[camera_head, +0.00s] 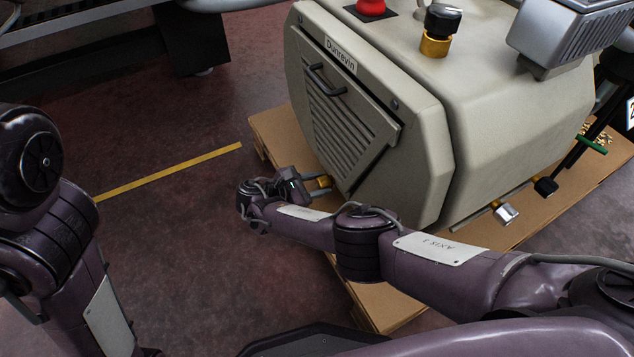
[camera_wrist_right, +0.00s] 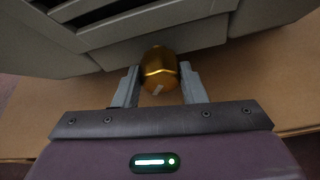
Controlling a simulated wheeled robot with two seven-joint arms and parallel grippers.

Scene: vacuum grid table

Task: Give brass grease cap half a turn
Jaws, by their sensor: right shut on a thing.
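The brass grease cap (camera_wrist_right: 159,66) sits at the lower edge of the beige machine's front, between the fingers of my right gripper (camera_wrist_right: 158,88). A pale mark shows on the cap's near face. In the head view the cap (camera_head: 324,181) is a small gold spot below the louvred panel, with my right gripper (camera_head: 318,187) closed around it from the left. My left arm comes in at the left edge of the head view, but its gripper is out of frame.
The beige machine (camera_head: 430,130) stands on a tan pallet (camera_head: 270,130). A louvred panel with a dark handle (camera_head: 326,80) is just above the cap. A red button (camera_head: 371,6) and a black-and-brass knob (camera_head: 438,30) are on top. Open floor with a yellow line (camera_head: 170,171) lies left.

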